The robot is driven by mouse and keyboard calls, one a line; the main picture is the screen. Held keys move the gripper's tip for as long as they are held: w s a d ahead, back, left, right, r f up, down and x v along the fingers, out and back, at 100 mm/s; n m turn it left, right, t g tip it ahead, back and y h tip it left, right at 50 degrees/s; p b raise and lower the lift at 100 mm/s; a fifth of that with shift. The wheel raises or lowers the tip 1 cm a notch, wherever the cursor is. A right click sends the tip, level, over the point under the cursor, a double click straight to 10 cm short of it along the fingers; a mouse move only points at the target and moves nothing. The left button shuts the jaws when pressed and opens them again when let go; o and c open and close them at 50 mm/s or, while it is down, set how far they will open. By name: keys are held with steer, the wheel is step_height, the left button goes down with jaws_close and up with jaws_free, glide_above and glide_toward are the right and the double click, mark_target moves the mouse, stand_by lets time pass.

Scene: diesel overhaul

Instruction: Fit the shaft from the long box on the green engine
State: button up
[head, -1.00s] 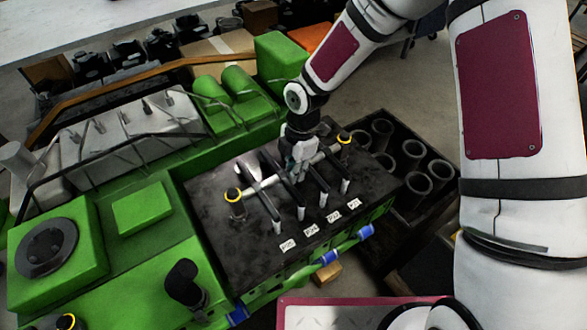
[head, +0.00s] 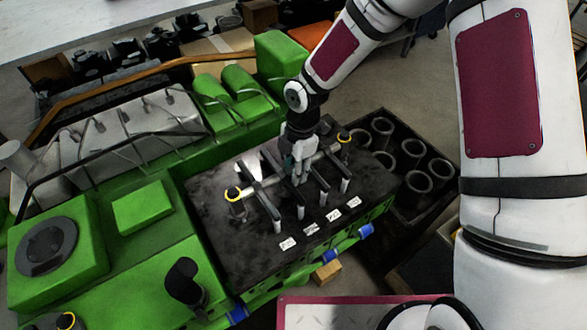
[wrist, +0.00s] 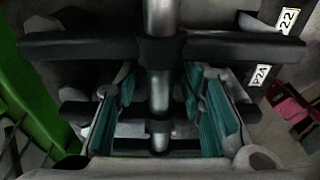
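The shaft (head: 262,186) is a pale metal rod lying across the dark top deck of the green engine (head: 138,255), through a row of dark arms with pale ends. Its ends are at two yellow-ringed posts, left (head: 234,196) and right (head: 344,137). My gripper (head: 299,175) is over the middle of the shaft, pointing down. In the wrist view the shaft (wrist: 160,75) runs between my teal-padded fingers (wrist: 165,120), with gaps on both sides. The gripper is open and straddles the shaft without closing on it. Whether the shaft is fully seated cannot be told.
Small white labels (head: 311,229) lie along the deck's front. A dark crate (head: 398,215) with several grey cylinders stands right of the engine. A dark elbow pipe (head: 183,282) rises at the front left. Dark arms (wrist: 75,47) cross close around my fingers.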

steer(key=shift+f, duration=0.1)
step_height(320, 180, up, 12)
steer(key=d, duration=0.1)
steer(key=shift+w+d, duration=0.15)
steer(key=shift+w, duration=0.15)
stand_by(0.3)
stand_by(0.3)
